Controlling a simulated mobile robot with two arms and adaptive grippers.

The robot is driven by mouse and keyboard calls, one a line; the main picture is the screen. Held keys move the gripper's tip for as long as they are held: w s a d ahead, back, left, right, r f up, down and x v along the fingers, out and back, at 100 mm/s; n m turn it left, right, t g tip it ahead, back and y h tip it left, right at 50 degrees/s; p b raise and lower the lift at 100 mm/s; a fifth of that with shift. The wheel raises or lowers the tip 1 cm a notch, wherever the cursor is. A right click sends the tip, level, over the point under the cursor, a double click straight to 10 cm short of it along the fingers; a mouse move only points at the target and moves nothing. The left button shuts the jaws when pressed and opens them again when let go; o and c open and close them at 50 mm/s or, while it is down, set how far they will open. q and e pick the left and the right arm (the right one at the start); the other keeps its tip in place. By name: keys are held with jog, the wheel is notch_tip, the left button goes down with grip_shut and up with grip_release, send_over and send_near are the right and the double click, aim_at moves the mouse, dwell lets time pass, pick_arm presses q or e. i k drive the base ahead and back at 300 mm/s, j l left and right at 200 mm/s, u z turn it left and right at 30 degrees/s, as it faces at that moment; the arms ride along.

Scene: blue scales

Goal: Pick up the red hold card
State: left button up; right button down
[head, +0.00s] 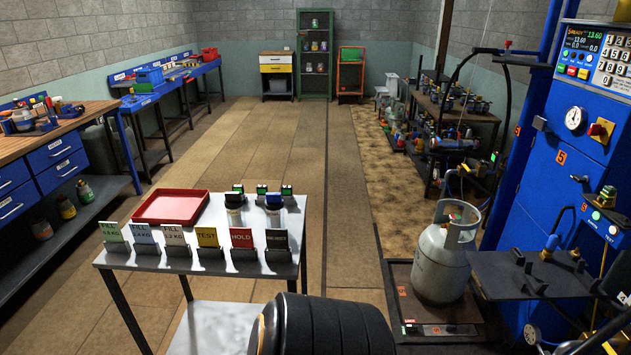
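The red hold card (241,237) stands upright in a black holder (244,259) near the front edge of a small metal table (133,263). It is in a row of cards, between the yellow test card (207,237) on its left and a black card (277,239) on its right. Green, light blue and white fill cards (174,235) stand further left. Neither of my grippers can be made out in the head view.
A red tray (171,206) lies behind the cards, with small dark-topped items (274,201) to its right. A grey gas cylinder (441,262) stands on a scale by the blue machine (572,165). A dark rounded body fills the bottom centre. Open floor lies beyond the table.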

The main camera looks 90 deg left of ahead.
aim_at(242, 238)
jog(key=u, duration=3.25)
jog(key=i+l+z, duration=0.2)
jog(key=z, duration=0.2)
